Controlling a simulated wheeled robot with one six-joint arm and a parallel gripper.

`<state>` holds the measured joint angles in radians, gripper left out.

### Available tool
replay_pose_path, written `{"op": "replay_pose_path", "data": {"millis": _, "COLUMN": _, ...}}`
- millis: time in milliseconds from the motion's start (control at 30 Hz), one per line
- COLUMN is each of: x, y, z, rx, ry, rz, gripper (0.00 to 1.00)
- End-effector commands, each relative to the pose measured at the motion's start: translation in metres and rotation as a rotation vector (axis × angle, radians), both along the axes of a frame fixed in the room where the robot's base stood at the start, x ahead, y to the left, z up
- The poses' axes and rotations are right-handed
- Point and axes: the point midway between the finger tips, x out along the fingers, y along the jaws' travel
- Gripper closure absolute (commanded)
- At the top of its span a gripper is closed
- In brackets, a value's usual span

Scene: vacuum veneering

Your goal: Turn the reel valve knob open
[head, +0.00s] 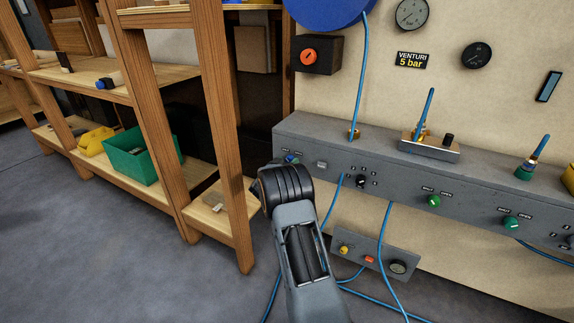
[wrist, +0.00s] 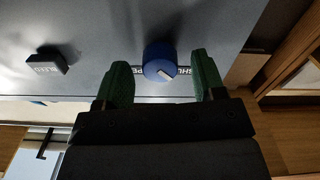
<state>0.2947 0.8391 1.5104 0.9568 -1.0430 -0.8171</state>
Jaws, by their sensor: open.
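A blue round knob (wrist: 160,62) with a pale pointer mark sits on the grey panel, with partly hidden lettering on both sides that looks like SHUT and OPEN. It also shows in the head view (head: 291,158) at the left end of the long grey panel, just above my wrist. My gripper (wrist: 163,70) is open, with one green finger pad on each side of the knob and a visible gap on both sides. In the head view my arm's end hides the fingers. The pointer's exact setting is hard to tell.
A wooden shelf rack (head: 222,130) stands close on the left. Green knobs (head: 433,201) and blue hoses (head: 385,235) lie along the panel to the right. A blue reel (head: 325,10) hangs above.

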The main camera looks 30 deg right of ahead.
Motion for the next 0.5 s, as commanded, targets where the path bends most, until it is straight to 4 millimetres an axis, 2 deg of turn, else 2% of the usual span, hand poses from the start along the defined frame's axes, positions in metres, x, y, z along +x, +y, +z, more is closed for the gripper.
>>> {"op": "replay_pose_path", "data": {"millis": 300, "x": 0.0006, "y": -0.0016, "z": -0.0002, "rx": 0.0, "ry": 0.001, "rz": 0.0, "gripper": 0.37}}
{"op": "replay_pose_path", "data": {"millis": 500, "x": 0.0006, "y": -0.0014, "z": -0.0002, "rx": 0.001, "ry": 0.0, "rz": 0.0, "gripper": 0.56}}
